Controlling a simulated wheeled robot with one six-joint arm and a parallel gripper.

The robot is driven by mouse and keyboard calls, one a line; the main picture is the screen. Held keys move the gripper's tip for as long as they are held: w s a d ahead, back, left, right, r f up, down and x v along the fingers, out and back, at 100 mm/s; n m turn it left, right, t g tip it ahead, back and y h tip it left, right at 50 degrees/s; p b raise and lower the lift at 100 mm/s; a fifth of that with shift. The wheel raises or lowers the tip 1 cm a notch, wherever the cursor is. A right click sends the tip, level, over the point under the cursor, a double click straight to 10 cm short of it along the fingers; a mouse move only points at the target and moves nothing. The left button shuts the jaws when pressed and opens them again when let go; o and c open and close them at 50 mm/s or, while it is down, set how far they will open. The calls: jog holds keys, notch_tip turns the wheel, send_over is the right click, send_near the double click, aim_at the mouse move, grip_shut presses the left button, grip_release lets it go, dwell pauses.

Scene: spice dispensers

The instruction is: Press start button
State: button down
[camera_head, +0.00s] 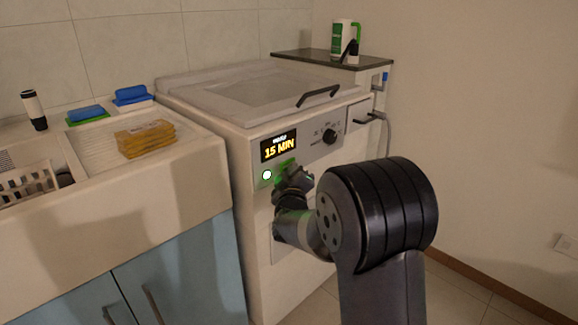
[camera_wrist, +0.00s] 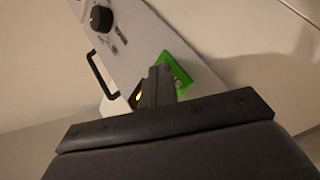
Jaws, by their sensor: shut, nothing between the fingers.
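The washing machine (camera_head: 247,215) has a grey control panel with a lit display (camera_head: 279,147) reading 15 MIN. A green button (camera_head: 286,165) sits just below the display; it also shows in the wrist view (camera_wrist: 178,68). My gripper (camera_head: 284,177) is shut and empty, with its tips right at the green button and partly covering it. In the wrist view the shut fingers (camera_wrist: 160,72) overlap the button's left part. I cannot tell whether they touch it or whether it is pressed in. A round white light (camera_head: 266,175) glows left of the button.
A black dial (camera_head: 330,136) is on the panel, right of the display. The lid's black handle (camera_head: 318,95) sticks out above. A sink counter (camera_head: 190,133) with yellow sponges (camera_head: 146,139) stands at left. Open floor lies at right.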

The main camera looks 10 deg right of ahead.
jog(key=shift+s+d, duration=0.45)
jog(key=shift+s, duration=0.2)
jog(key=shift+b, duration=0.3)
jog(key=s+d, duration=0.1)
jog(key=s, duration=0.1)
jog(key=s+d+b, duration=0.1)
jog(key=s+d, duration=0.1)
jog(key=shift+b, duration=0.3)
jog(key=shift+a, duration=0.1)
dwell(0.4)
jog(key=shift+s+d+b, duration=0.25)
jog(key=shift+s+d, duration=0.35)
jog(key=shift+s, duration=0.2)
jog(key=shift+s+d+b, duration=0.2)
jog(key=shift+s+d, duration=0.4)
jog(key=shift+s, duration=0.15)
